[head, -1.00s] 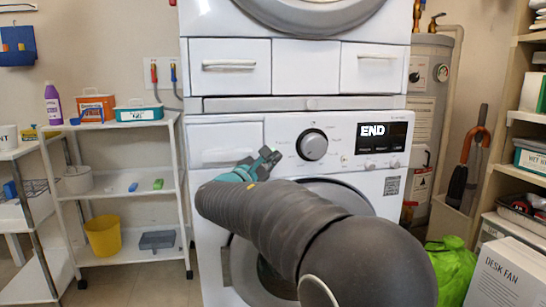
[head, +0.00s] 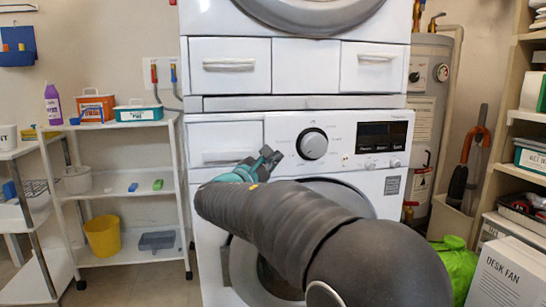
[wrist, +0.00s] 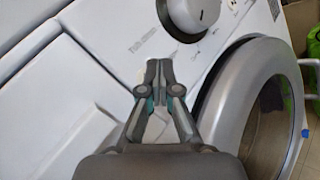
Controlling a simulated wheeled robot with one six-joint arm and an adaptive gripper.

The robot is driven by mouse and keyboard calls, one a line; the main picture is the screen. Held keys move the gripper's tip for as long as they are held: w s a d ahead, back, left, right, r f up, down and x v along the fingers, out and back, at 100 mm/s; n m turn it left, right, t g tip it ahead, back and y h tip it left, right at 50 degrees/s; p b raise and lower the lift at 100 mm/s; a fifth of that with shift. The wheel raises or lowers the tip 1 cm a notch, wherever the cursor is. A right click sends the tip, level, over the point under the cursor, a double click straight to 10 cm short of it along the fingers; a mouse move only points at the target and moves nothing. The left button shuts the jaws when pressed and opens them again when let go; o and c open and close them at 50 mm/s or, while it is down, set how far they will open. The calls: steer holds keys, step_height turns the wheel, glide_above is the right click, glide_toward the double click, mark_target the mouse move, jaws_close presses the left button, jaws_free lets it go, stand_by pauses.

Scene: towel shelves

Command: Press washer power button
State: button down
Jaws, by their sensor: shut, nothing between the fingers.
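The washer (head: 225,132) is the lower white machine of a stack. In the wrist view the closed fingertips (wrist: 159,64) meet the white panel, below left of the knob (wrist: 194,12). I cannot tell whether they touch it. No power button shows clearly; the fingertips may cover it.
The round washer door (wrist: 215,105) is close to the right of my fingers. The detergent drawer (head: 226,157) is on the left. A white shelf rack (head: 125,125) stands left; a green bag (head: 455,262) and boxes are at right.

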steer(key=shift+s, duration=0.1)
steer(key=s+b, duration=0.1)
steer(key=s, duration=0.1)
steer(key=s+d+b, duration=0.1)
steer(key=s+b, duration=0.1)
steer(key=s, duration=0.1)
steer(key=shift+s+d, duration=0.3)
steer(key=shift+d, duration=0.05)
